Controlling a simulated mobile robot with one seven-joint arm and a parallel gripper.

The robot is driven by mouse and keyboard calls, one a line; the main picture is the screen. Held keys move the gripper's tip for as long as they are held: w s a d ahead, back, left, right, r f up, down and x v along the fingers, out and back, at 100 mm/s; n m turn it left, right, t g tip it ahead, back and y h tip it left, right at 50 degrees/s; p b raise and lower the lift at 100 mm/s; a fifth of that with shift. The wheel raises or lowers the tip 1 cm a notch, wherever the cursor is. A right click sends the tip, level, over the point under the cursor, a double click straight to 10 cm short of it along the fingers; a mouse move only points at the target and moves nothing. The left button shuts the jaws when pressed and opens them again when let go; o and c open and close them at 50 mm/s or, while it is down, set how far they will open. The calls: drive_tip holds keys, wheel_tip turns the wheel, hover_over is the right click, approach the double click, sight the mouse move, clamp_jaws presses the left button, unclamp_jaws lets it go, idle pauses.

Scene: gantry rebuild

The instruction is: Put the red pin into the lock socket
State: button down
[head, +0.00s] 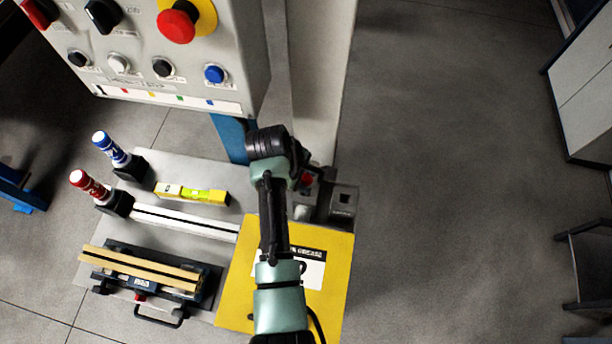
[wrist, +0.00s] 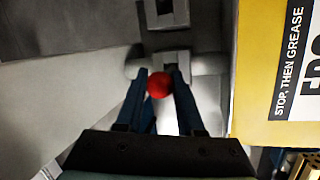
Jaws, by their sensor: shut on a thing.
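My gripper (wrist: 161,78) is shut on the red pin (wrist: 159,85), whose round red end shows between the two blue fingers. The pin's red also shows in the head view (head: 307,179), beside the foot of the grey column. A grey block with a dark square opening (head: 343,198), which looks like the lock socket, stands just right of my gripper. In the wrist view a grey block with a square opening (wrist: 165,18) lies beyond the fingertips. A smaller grey fitting (wrist: 172,63) is right at the fingertips. The pin's lower end is hidden, so I cannot tell whether it is in any opening.
A yellow board (head: 330,262) with a grease label lies under my arm. A control panel (head: 160,50) stands at the upper left. A grey plate (head: 185,165) holds a yellow level (head: 190,194), red and blue markers and a rail.

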drive_tip(key=shift+f, duration=0.15)
drive_tip(key=shift+f+b, duration=0.6)
drive_tip(key=shift+f, duration=0.15)
idle(0.3)
drive_tip(key=shift+c, duration=2.2)
unclamp_jaws()
drive_tip(key=shift+o, duration=0.3)
drive_tip(key=o, duration=0.4)
